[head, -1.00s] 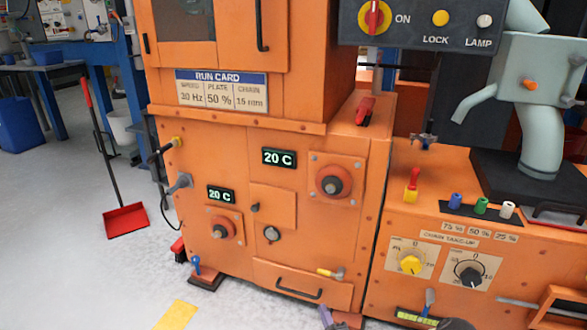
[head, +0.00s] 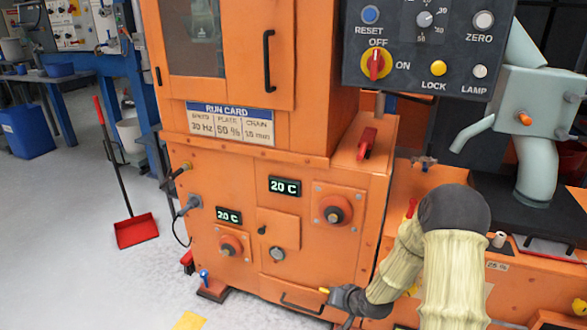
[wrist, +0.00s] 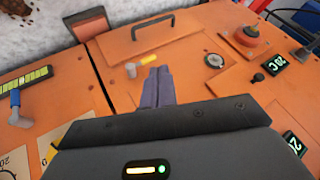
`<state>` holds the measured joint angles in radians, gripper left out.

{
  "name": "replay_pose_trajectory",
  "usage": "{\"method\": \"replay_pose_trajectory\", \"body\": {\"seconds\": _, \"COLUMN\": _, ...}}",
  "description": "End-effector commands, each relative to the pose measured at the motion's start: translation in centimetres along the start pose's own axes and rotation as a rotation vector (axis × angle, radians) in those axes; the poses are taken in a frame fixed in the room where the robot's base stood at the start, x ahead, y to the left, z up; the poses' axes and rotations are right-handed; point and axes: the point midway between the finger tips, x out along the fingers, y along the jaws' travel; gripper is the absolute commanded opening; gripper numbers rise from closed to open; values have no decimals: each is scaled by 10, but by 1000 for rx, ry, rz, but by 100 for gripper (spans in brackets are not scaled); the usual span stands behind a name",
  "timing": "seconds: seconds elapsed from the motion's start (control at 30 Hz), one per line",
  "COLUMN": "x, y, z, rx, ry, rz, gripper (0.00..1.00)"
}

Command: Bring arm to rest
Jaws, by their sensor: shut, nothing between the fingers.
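My arm, in cream ribbed sleeves with a dark rounded elbow, rises at the lower right of the head view. My gripper (wrist: 158,85) shows in the wrist view with its two grey fingers together and nothing between them. It points at the lower front of the orange machine (head: 245,215). A small yellow-handled latch (wrist: 148,60) shows just beyond the fingertips; I cannot tell whether they touch it. In the head view the fingers are mostly hidden near the bottom edge.
The black control panel (head: 400,95) overhangs at upper right. A grey spout unit (head: 530,105) stands behind my arm. A drawer handle (head: 300,305) and red knobs (head: 333,210) stick out of the machine front. A red dustpan (head: 136,230) stands on clear floor at left.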

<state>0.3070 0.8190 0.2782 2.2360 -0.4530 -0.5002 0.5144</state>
Motion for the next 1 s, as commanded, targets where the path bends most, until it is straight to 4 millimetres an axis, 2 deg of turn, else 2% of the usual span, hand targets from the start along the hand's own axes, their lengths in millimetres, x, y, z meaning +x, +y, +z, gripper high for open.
{"method": "replay_pose_trajectory", "body": {"seconds": 0.03, "x": -24, "y": -7, "z": -8, "rx": -40, "ry": -13, "rz": 41, "gripper": 0}}
{"method": "replay_pose_trajectory", "body": {"seconds": 0.3, "x": -127, "y": -20, "z": -16, "rx": -178, "ry": -112, "rz": 238, "gripper": 0}}
{"method": "replay_pose_trajectory", "body": {"seconds": 0.5, "x": -206, "y": -34, "z": -9, "rx": -232, "ry": -191, "rz": 335, "gripper": 0}}
{"method": "replay_pose_trajectory", "body": {"seconds": 0.6, "x": -239, "y": -41, "z": -1, "rx": -244, "ry": -229, "rz": 361, "gripper": 0}}
{"method": "replay_pose_trajectory", "body": {"seconds": 0.8, "x": -287, "y": -53, "z": 15, "rx": -253, "ry": -289, "rz": 378, "gripper": 0}}
{"method": "replay_pose_trajectory", "body": {"seconds": 1.0, "x": -325, "y": -65, "z": 31, "rx": -257, "ry": -337, "rz": 371, "gripper": 0}}
